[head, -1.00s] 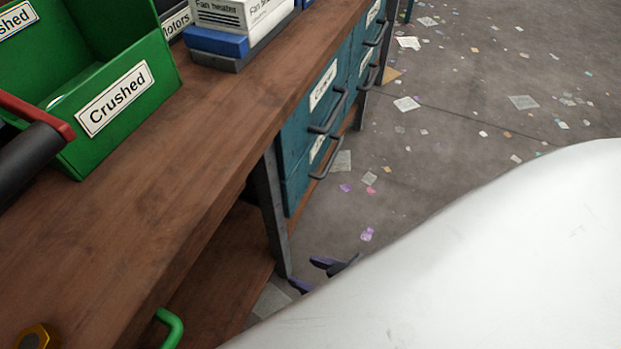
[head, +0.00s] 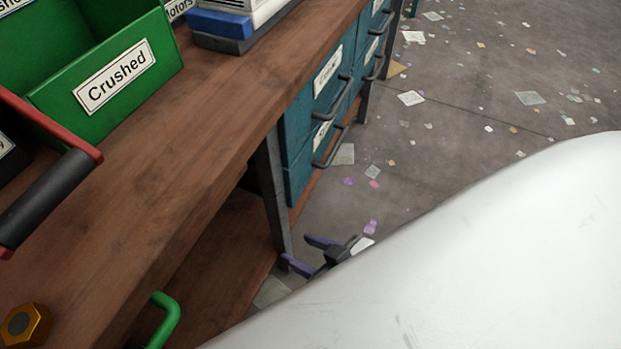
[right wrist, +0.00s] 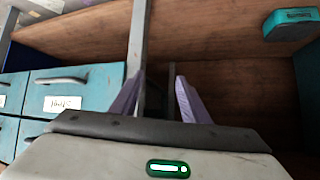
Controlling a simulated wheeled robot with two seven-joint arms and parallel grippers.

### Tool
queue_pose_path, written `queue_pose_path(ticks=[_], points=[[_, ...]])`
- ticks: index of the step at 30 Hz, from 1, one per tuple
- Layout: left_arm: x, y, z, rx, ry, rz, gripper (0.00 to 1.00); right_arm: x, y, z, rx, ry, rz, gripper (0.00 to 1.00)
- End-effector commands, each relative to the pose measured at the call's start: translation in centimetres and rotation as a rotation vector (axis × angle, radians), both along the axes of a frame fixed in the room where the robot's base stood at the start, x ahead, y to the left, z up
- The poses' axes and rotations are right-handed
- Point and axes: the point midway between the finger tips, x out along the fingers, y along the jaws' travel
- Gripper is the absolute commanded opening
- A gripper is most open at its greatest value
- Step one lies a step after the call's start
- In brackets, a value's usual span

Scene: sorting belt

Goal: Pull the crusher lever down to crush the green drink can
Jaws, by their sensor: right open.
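A red lever frame with a black grip (head: 45,199) reaches in at the left edge of the head view, above the wooden bench. It looks like the crusher lever; the rest of it is cut off. The green drink can is not visible in either view. My right gripper (head: 310,253) is open and empty, low beside the bench leg and well to the right of the lever. Its two purple fingers stand apart in the right wrist view (right wrist: 158,98). My left gripper is not in view.
A green bin labelled "Crushed" (head: 158,70) stands on the bench (head: 165,140) behind the lever. A yellow hex knob (head: 25,325) and green handle (head: 165,320) are at the near side. Teal drawers (head: 297,130) sit under the bench. Paper scraps litter the floor.

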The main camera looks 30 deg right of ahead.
Motion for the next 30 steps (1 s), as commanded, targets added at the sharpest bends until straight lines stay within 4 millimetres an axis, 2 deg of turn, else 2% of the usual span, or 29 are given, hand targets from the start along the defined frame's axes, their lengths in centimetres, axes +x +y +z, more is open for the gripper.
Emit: queue_pose_path(ticks=[1,8,16,18,30], points=[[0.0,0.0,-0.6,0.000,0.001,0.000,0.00,-2.7,-0.1,-4.8,-0.011,0.108,0.004,0.42],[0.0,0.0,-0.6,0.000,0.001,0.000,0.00,-2.9,1.0,-3.1,0.034,0.127,0.007,0.42],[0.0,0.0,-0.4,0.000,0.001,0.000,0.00,-2.5,1.9,-0.2,0.077,0.121,0.012,0.42],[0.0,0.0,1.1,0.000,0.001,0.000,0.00,-2.8,1.4,0.8,0.073,0.107,-0.004,0.42],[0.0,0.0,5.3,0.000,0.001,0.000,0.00,-3.0,0.2,3.2,0.036,0.078,-0.016,0.42]])
